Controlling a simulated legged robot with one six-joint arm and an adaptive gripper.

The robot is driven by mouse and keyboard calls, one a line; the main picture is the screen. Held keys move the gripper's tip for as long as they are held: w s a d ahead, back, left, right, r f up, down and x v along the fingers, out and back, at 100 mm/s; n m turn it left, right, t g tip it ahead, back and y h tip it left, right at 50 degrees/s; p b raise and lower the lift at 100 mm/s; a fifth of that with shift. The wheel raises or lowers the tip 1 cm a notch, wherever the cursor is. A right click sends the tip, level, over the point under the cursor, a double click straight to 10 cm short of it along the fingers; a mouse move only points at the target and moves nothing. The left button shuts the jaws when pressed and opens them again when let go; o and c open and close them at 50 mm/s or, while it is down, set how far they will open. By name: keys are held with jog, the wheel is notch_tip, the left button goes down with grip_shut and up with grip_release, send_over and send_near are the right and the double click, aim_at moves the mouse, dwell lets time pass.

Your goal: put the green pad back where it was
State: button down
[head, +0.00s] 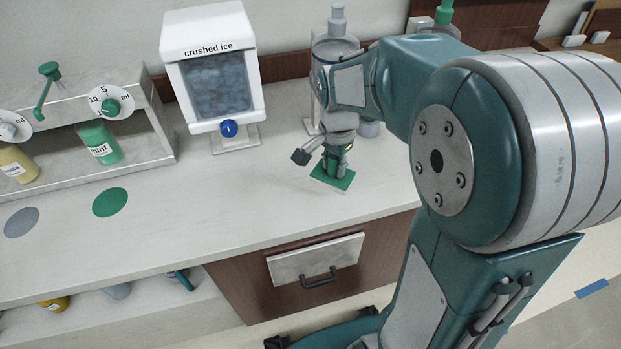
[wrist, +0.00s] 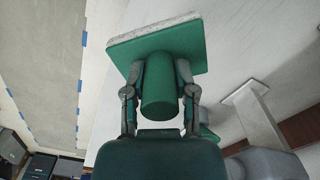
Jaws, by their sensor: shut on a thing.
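The green pad (wrist: 192,57) is a square green plate with a round green handle (wrist: 160,88) and a speckled pale layer on its far side. My gripper (wrist: 161,80) is shut on the handle, one finger on each side. In the head view the pad (head: 345,184) is below my downward-pointing gripper (head: 333,165), over the counter (head: 265,205) near its front edge, right of the ice dispenser. I cannot tell if it touches the counter. My gripper partly hides it.
The crushed ice dispenser (head: 212,65) stands behind and left. A bottle rack (head: 165,135) holds the mint bottle (head: 99,142). Flat green (head: 110,202) and grey (head: 21,222) discs mark the counter. A drawer (head: 315,260) is below. The counter between discs and pad is clear.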

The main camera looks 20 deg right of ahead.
jog(key=w+a+f, duration=0.4)
jog(key=f, duration=0.1)
jog(key=shift+w+a+f, duration=0.1)
jog(key=shift+w+a, duration=0.15)
jog(key=shift+a, duration=0.15)
jog(key=shift+w+d+f, duration=0.3)
jog(key=shift+w+f, duration=0.05)
jog(key=shift+f, duration=0.1)
jog(key=f, duration=0.3)
jog(key=shift+w+d+f, duration=0.1)
jog(key=shift+d, duration=0.1)
jog(key=shift+a+f, duration=0.2)
jog(key=shift+a, duration=0.35)
jog(key=c, duration=0.5)
grip_release()
jog(key=shift+d, duration=0.1)
jog(key=shift+o, duration=0.4)
jog(key=shift+d, duration=0.3)
jog(key=shift+a, duration=0.1)
